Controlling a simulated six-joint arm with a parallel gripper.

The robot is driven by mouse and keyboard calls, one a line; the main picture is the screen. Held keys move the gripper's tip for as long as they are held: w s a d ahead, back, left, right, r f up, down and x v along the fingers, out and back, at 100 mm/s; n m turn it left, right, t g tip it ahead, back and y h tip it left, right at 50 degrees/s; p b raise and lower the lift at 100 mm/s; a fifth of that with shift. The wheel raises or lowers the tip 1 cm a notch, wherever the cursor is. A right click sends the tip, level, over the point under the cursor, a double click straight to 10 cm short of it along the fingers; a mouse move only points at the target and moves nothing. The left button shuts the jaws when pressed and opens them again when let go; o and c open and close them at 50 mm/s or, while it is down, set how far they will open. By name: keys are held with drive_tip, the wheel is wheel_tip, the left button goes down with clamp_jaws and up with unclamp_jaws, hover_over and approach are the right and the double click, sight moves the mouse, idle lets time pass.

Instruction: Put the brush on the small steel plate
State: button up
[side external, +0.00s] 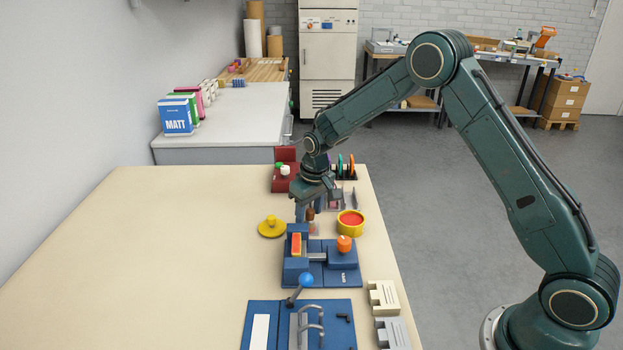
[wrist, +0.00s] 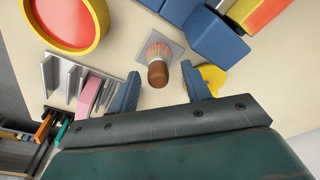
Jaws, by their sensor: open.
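The brush (wrist: 158,74) has a brown handle and pale, reddish bristles. In the wrist view it looks upright, bristles down, over the small grey steel plate (wrist: 177,48). My gripper (wrist: 161,74) is open, with one blue finger on each side of the brush and gaps between. In the side view my gripper (side external: 303,211) points down and the brown handle (side external: 310,214) shows beside its fingers. The plate is hard to make out there.
A yellow tub with red contents (side external: 350,222) stands close on the right, a yellow lid (side external: 271,228) on the left. A blue fixture (side external: 320,262) is in front. A grey slotted rack (wrist: 68,80) is near in the wrist view. The table's left side (side external: 150,270) is clear.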

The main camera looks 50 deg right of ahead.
sight(313, 227)
wheel_tip(313, 227, up, 11)
drive_tip(key=s, duration=0.1)
drive_tip(key=shift+s, duration=0.3)
idle(0.6)
drive_tip(key=s+a+r+t, duration=0.1)
drive_tip(key=s+r+t, duration=0.1)
drive_tip(key=s+r, duration=1.2)
drive_tip(key=s+a+f+t, duration=0.1)
drive_tip(key=s+t, duration=0.1)
drive_tip(key=s, duration=1.8)
